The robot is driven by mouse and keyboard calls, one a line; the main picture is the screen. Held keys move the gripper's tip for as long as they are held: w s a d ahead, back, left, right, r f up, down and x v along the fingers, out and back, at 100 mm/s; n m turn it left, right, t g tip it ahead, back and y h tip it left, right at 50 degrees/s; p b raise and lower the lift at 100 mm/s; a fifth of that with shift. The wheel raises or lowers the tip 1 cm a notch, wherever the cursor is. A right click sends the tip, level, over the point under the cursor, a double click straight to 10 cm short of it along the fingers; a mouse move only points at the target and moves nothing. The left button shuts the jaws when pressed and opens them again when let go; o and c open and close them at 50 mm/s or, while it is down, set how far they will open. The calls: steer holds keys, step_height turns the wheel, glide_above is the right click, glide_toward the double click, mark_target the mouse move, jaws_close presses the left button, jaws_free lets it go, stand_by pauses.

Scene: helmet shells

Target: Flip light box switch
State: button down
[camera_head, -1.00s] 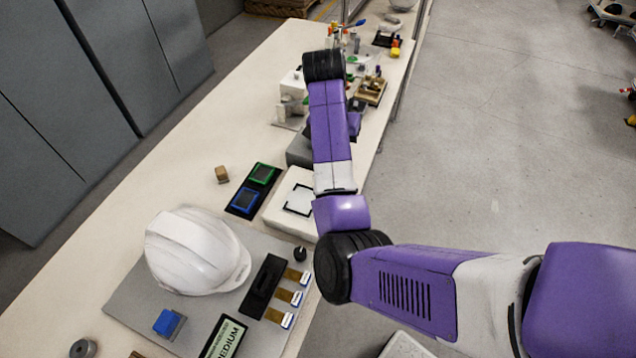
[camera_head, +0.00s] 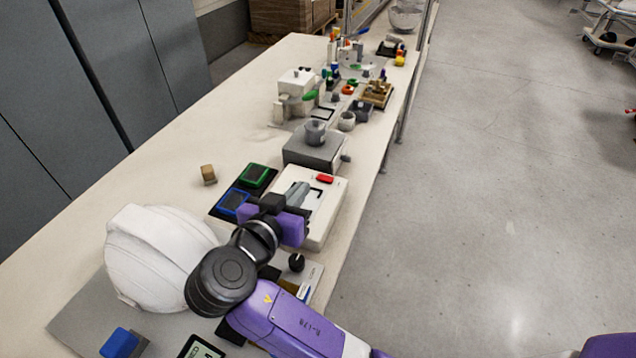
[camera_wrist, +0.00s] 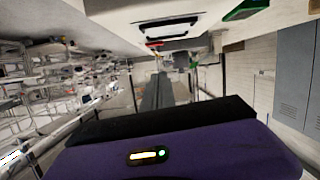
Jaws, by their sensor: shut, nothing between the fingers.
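The light box (camera_head: 322,218) is a white flat box on the bench, and a red switch (camera_head: 325,178) sits on its far end. My gripper (camera_head: 303,188) is over the box, its grey fingers together with nothing between them. The fingertips point toward the far end, a little left of and short of the switch. The fingers hide part of the box's top panel. In the wrist view the shut fingers (camera_wrist: 157,78) reach up toward a small red spot, likely the switch (camera_wrist: 154,44), at the edge of the white box (camera_wrist: 185,38). I cannot tell whether they touch.
A grey device with a round knob (camera_head: 316,145) stands just beyond the box. Green- and blue-framed pads (camera_head: 258,176) lie to the left, with a small wooden block (camera_head: 208,174). A white helmet shell (camera_head: 155,255) is at the near left. Floor is open to the right.

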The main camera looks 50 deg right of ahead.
steer(key=shift+d+r+m, duration=0.2)
steer(key=shift+r+m, duration=0.2)
steer(key=shift+r, duration=0.3)
steer(key=shift+w, duration=0.1)
steer(key=shift+w+d+f, duration=0.15)
steer(key=shift+d, duration=0.3)
glide_above(318, 186)
step_height(318, 186, down, 2)
steer(key=shift+d+f+p, duration=0.1)
steer(key=shift+d+p, duration=0.05)
steer(key=shift+p, duration=0.25)
step_height(318, 186, down, 2)
steer(key=shift+f, duration=1.05)
